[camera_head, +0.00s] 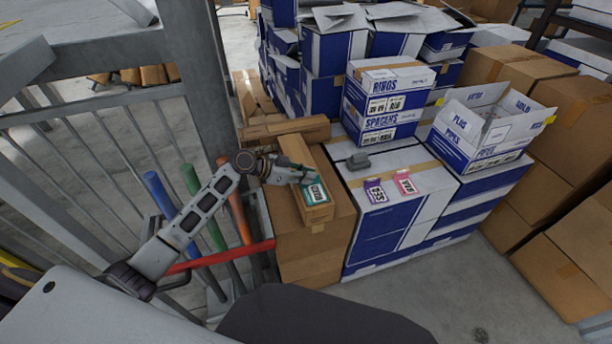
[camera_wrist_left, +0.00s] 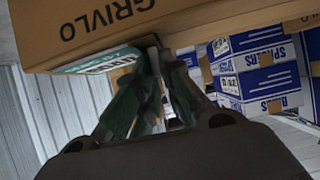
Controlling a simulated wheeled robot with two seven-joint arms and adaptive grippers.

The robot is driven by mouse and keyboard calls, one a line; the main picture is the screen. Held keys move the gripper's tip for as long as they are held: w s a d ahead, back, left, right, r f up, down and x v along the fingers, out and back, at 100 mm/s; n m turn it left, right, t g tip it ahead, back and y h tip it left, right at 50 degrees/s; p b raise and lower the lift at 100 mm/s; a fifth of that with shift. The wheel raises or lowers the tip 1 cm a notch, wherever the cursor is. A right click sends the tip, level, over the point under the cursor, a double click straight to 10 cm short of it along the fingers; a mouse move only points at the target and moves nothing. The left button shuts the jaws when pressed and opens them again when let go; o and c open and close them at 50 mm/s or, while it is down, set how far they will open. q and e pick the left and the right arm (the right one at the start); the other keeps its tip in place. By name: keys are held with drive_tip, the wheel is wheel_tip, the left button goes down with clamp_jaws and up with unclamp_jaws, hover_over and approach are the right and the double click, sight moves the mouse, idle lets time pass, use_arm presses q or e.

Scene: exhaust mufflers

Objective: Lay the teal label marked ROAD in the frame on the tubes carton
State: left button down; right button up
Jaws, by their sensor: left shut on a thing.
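The teal label (camera_head: 317,194), with a white panel and dark lettering, is at the near end of a long, narrow brown carton (camera_head: 293,151). The carton lies on a larger brown box. My left gripper (camera_head: 308,177) is at the label's far edge, just over the carton, shut on the label. In the left wrist view the teal label (camera_wrist_left: 100,62) shows beside the fingertips (camera_wrist_left: 158,62), close against the brown carton wall (camera_wrist_left: 190,20) printed GRIVLO. I cannot tell whether the label lies flat, and the frame is not clearly visible. My right gripper is not in view.
A purple label (camera_head: 375,191) and a pink label (camera_head: 404,183) lie on the white-and-blue cartons to the right, near a small grey object (camera_head: 358,161). Blue and white boxes (camera_head: 390,90) stand behind. A red rail (camera_head: 220,257) and colored tubes (camera_head: 192,182) stand left.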

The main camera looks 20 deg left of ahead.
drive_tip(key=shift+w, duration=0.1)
use_arm(q)
drive_tip(key=c, duration=1.5)
unclamp_jaws()
drive_tip(key=shift+c, duration=0.2)
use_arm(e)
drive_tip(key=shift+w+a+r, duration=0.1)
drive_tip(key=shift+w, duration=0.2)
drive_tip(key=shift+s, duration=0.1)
use_arm(q)
drive_tip(key=shift+r, duration=0.1)
drive_tip(key=shift+s+a+r, duration=0.2)
drive_tip(key=shift+s+a, duration=0.05)
drive_tip(key=shift+a, duration=0.25)
drive_tip(key=v, duration=1)
drive_tip(key=shift+s+a+r, duration=0.2)
drive_tip(key=shift+r, duration=0.15)
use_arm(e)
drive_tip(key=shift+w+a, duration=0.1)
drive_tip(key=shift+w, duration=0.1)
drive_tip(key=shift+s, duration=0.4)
